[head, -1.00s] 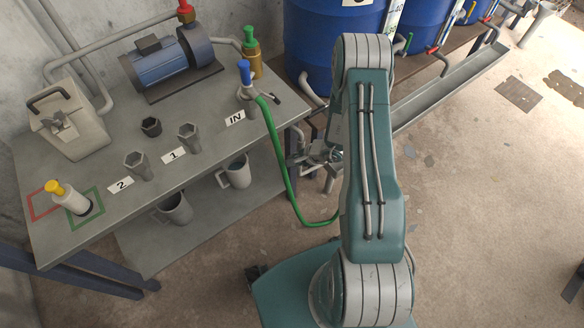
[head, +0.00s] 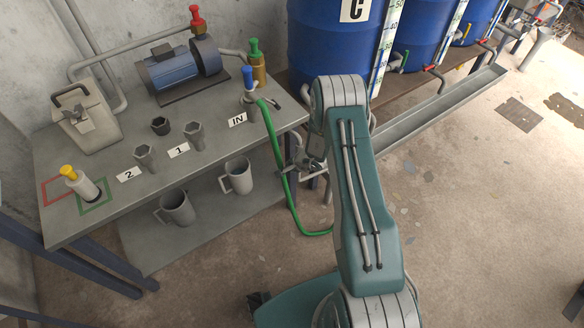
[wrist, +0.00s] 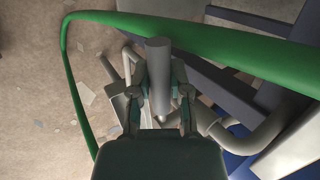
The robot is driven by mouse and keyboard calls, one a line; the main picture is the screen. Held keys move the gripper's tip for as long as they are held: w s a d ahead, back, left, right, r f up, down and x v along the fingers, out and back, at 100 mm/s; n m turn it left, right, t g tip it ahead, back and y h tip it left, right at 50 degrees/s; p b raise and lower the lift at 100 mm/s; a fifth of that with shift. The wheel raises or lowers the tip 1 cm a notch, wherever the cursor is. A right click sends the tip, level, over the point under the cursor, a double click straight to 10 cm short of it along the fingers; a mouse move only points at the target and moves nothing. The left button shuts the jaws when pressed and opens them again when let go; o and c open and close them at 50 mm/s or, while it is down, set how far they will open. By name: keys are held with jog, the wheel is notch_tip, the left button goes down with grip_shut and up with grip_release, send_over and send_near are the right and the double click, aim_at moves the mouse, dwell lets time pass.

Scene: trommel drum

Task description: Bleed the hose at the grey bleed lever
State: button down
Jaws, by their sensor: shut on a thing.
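My gripper (head: 300,160) is beside the right end of the bench, partly behind my arm in the head view. In the wrist view my gripper (wrist: 160,105) is shut on a plain grey cylinder (wrist: 158,62) that stands up between the fingers. I cannot tell whether this cylinder is the bleed lever. The green hose (head: 281,170) hangs from the blue-topped fitting (head: 249,85) at the IN label and loops down behind my arm. It crosses above the gripper in the wrist view (wrist: 215,33). A small dark-tipped lever (head: 275,102) sits beside that fitting.
The bench (head: 215,155) holds a blue pump (head: 172,72), grey hexagonal cups and a yellow-capped bottle (head: 80,184). Mugs (head: 238,177) stand on its lower shelf. Blue drums (head: 325,45) and a long trough (head: 440,108) are at the back right. The floor at right is mostly clear.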

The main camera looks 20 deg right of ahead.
jog(key=shift+f, duration=0.1)
jog(key=c, duration=0.6)
grip_release()
jog(key=shift+f, duration=0.1)
jog(key=v, duration=1.2)
jog(key=shift+w, duration=0.1)
